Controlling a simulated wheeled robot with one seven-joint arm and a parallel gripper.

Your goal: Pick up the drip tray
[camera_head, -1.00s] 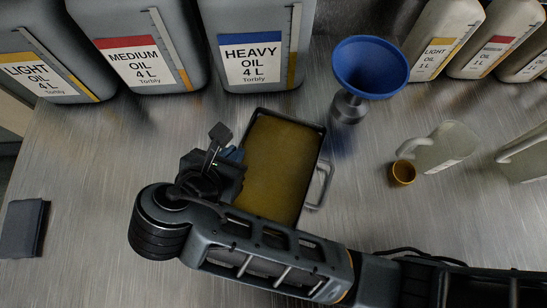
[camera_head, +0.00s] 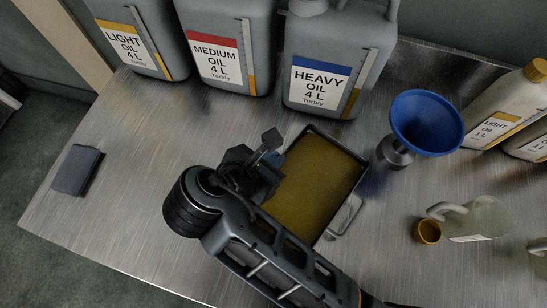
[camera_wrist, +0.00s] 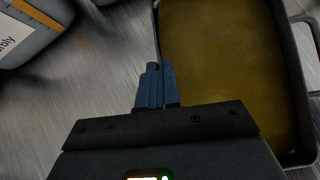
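The drip tray (camera_head: 362,176) is a dark rectangular pan holding yellow-brown liquid, with a metal handle on its right side. It sits on the metal bench in front of the heavy oil jug. My gripper (camera_head: 268,160) is at the tray's left side. In the wrist view the tray (camera_wrist: 292,62) fills the right part. The blue fingers of my gripper (camera_wrist: 158,75) are close together, with the tray's left wall running in between their tips, so they look shut on that wall. Whether the tray is lifted at all cannot be told.
Large jugs of light (camera_head: 138,45), medium (camera_head: 220,50) and heavy oil (camera_head: 325,60) stand behind. A blue funnel (camera_head: 427,122) is right of the tray. A clear jug (camera_head: 480,217), an orange cup (camera_head: 427,232) and 1 L bottles (camera_head: 508,108) are farther right. A dark cloth (camera_head: 77,170) lies left.

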